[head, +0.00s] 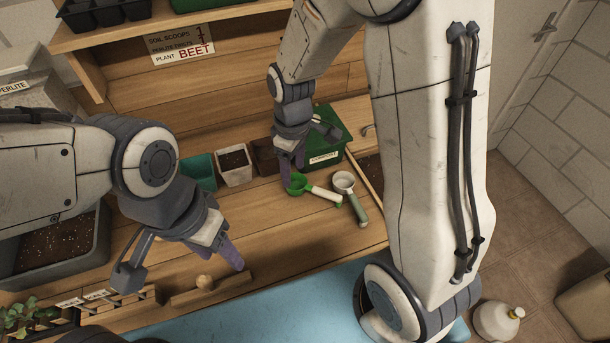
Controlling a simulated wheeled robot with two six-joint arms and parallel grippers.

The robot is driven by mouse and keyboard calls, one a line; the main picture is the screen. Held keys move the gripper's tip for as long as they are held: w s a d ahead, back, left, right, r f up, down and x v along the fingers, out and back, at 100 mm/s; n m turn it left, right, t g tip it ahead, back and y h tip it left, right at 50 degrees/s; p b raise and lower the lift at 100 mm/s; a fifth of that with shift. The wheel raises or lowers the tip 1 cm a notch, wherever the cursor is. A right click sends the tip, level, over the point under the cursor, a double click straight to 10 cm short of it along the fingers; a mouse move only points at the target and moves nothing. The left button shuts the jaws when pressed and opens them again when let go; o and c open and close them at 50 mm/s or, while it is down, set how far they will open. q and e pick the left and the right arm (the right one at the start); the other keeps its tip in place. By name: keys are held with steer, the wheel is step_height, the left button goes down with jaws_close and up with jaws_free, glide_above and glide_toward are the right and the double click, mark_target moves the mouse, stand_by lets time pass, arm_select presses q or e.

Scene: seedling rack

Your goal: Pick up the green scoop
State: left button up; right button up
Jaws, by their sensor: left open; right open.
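The green scoop (299,185) lies on the wooden bench, its green bowl to the left and its pale handle pointing right. My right gripper (291,171) is open, with its purple fingers pointing down just above and behind the scoop's bowl. I cannot tell whether a fingertip touches the bowl. My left gripper (232,254) is open and empty over the front of the bench, left of and nearer than the scoop.
A white scoop (343,182) with a grey-green handle lies close right of the green scoop. Behind are a green compost box (335,134), a teal pot (199,173) and a white pot (235,177). A wooden dibber block (204,283) sits in front.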

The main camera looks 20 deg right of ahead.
steer(key=w+d+f, duration=0.4)
steer(key=d+f, duration=0.2)
glide_above(313, 187)
steer(key=shift+n, duration=0.3)
step_height(313, 187, down, 4)
steer(key=shift+s+f+p, duration=0.15)
steer(key=shift+p, duration=0.25)
step_height(313, 187, down, 5)
steer(key=shift+r+p, duration=0.1)
steer(key=shift+p, duration=0.9)
steer(key=shift+f, duration=0.55)
jaws_close()
